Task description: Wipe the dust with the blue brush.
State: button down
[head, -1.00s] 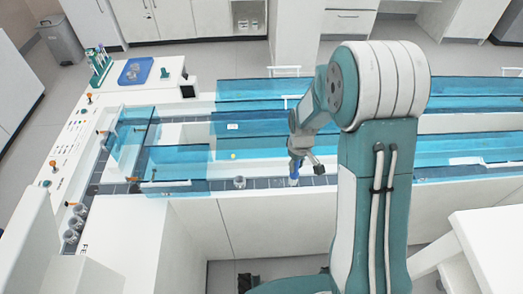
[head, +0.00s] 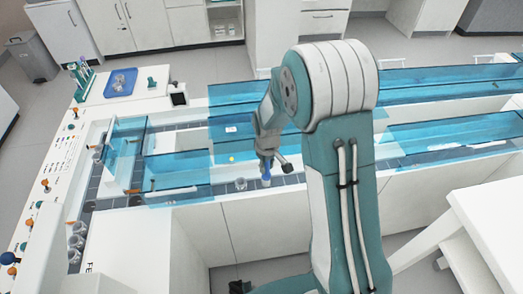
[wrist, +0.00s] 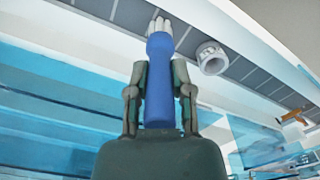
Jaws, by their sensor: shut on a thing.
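The blue brush (wrist: 160,75) is held between the two fingers of my gripper (wrist: 160,80), its pale bristles pointing away from the palm in the wrist view. In the head view my gripper (head: 267,162) is over the near dark tiled track, with the blue brush (head: 266,173) pointing down into it. I cannot tell whether the bristles touch the track. I cannot make out the dust.
A grey cup-like ring (head: 240,184) stands on the track (head: 290,180) just left of the brush; it also shows in the wrist view (wrist: 211,57). Blue see-through panels (head: 178,165) border the track. A blue tray (head: 121,82) sits on the far left counter.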

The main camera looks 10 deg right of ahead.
jog(key=shift+w+a+r, duration=0.1)
jog(key=shift+a+r, duration=0.1)
jog(key=shift+r, duration=0.3)
jog(key=shift+a+r, duration=0.15)
jog(key=shift+r, duration=0.6)
jog(key=d+r, duration=0.1)
jog(key=r, duration=0.2)
jog(key=shift+d, duration=0.35)
jog(key=shift+a+r, duration=0.35)
jog(key=shift+r, duration=0.25)
jog(key=shift+a+r, duration=0.3)
jog(key=shift+r, duration=0.25)
jog(key=shift+d, duration=0.45)
jog(key=shift+a, duration=0.15)
